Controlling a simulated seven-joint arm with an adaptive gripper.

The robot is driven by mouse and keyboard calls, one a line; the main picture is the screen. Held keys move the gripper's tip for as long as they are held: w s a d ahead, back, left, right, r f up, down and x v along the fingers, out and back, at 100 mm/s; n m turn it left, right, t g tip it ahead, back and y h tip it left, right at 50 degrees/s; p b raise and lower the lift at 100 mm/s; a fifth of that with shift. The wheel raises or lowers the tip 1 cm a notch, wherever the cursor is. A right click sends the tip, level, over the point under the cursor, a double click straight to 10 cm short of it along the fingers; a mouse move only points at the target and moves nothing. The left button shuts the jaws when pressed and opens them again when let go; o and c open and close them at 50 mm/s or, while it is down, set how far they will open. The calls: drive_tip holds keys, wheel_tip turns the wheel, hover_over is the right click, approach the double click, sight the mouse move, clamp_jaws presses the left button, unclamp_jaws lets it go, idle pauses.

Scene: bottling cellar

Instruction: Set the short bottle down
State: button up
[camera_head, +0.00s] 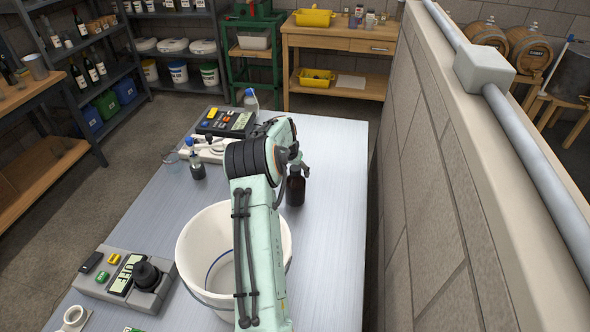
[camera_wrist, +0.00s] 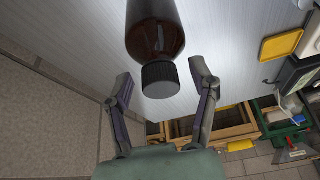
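A brown bottle with a black cap (camera_head: 295,190) stands upright on the grey table (camera_head: 335,240), right of the white bucket. In the wrist view, the brown bottle (camera_wrist: 155,30) has its cap towards me, and its base is cut off by the top edge. My gripper (camera_wrist: 160,76) is open, with one finger on each side of the cap and a clear gap on both sides. In the head view my gripper (camera_head: 301,162) is at the bottle's top, partly hidden by my arm. A small bottle with dark contents (camera_head: 198,170) stands on the table's left side.
A white bucket (camera_head: 190,245) stands below my arm. A control box (camera_head: 125,278) is at the front left. A keypad device (camera_head: 226,121) and a clear bottle (camera_head: 251,103) are at the far end. A block wall (camera_head: 420,160) runs along the right. The table's right strip is clear.

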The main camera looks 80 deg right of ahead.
drive_tip(key=s+v, duration=0.1)
drive_tip(key=v, duration=1.1)
drive_tip(key=w+a+r+n+t+y, duration=0.1)
drive_tip(key=w+a+r+n, duration=0.1)
drive_tip(key=w+a, duration=0.3)
drive_tip(key=w+a+r+n+y, duration=0.1)
drive_tip(key=w+a, duration=0.5)
drive_tip(key=a, duration=0.6)
drive_tip(key=w+a+r+n+t+y, duration=0.1)
drive_tip(key=w+a+r+n, duration=0.2)
drive_tip(key=a, duration=0.6)
drive_tip(key=shift+w+n+t, duration=0.3)
drive_tip(key=shift+w+n, duration=1)
drive_tip(key=shift+w, duration=0.25)
drive_tip(key=a+n+y, duration=0.1)
drive_tip(key=a+n, duration=0.2)
drive_tip(key=a, duration=0.6)
drive_tip(key=s+a+f+n+g, duration=0.1)
drive_tip(key=s+a+n, duration=0.3)
drive_tip(key=a, duration=0.5)
drive_tip(key=s+a+f+n+g+y, duration=0.1)
drive_tip(key=s+a+n, duration=0.4)
drive_tip(key=s+a, duration=0.4)
drive_tip(key=shift+f, duration=0.3)
